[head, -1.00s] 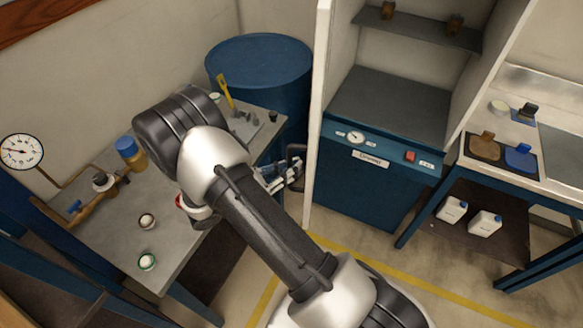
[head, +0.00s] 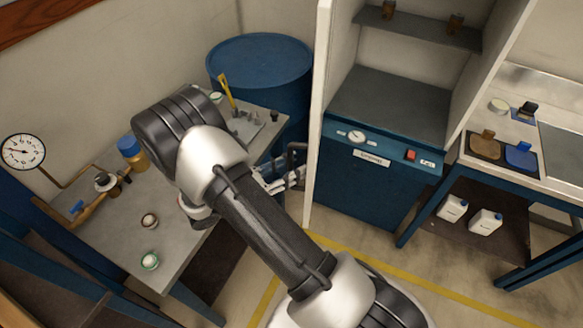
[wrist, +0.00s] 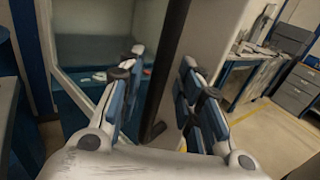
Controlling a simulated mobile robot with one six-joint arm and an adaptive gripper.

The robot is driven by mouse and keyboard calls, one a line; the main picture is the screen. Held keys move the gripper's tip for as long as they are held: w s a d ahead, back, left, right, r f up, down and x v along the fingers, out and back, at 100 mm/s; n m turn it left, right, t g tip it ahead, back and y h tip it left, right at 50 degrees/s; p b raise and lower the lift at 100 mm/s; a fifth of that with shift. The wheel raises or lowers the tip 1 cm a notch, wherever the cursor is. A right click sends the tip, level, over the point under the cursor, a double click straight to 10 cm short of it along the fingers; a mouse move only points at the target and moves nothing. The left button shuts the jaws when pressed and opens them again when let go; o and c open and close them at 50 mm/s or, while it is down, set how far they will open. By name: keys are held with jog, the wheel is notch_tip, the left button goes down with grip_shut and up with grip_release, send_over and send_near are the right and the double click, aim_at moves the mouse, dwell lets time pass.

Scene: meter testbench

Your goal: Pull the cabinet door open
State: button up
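The cabinet's white door (head: 318,110) stands swung out, seen nearly edge-on in the head view, and the cabinet interior (head: 390,105) is in plain sight. Its dark bar handle (head: 298,150) is on the door's left face. My gripper (head: 290,180) is at the lower part of the handle. In the wrist view my gripper (wrist: 162,68) is open, with the dark handle (wrist: 163,75) running between its fingers and a gap visible on both sides. The door panel (wrist: 208,35) is behind and right of the handle. My arm hides part of the workbench.
A grey workbench (head: 185,235) with a gauge, pipe and small parts stands at left. A blue drum (head: 260,65) is behind it. A bench (head: 500,140) with a sink is at right, with white jugs below. Floor before the cabinet is clear.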

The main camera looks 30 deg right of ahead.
jog(key=shift+a, duration=0.1)
jog(key=a, duration=1.2)
jog(key=shift+d, duration=0.1)
jog(key=s+d+r+m+g+y+b, duration=0.2)
jog(key=s+d+r+m+g+y, duration=0.2)
jog(key=s+r+m+y, duration=0.45)
jog(key=s+a+r+m+t+y+b, duration=0.1)
jog(key=s+a+r+m+t+y, duration=0.1)
jog(key=s+r+m+t+y, duration=0.1)
jog(key=s+a+r+m+t+y+b, duration=0.1)
jog(key=s+a+r+m+t+y, duration=0.1)
jog(key=s+r+m+t+y, duration=0.2)
jog(key=s+m+t+y, duration=0.1)
jog(key=s+m+y, duration=0.1)
jog(key=s, duration=0.1)
jog(key=shift+s+a+m+t, duration=0.25)
jog(key=shift+s+m+t, duration=0.05)
jog(key=shift+m+t, duration=0.1)
jog(key=shift+d+y, duration=0.1)
jog(key=shift+y, duration=0.15)
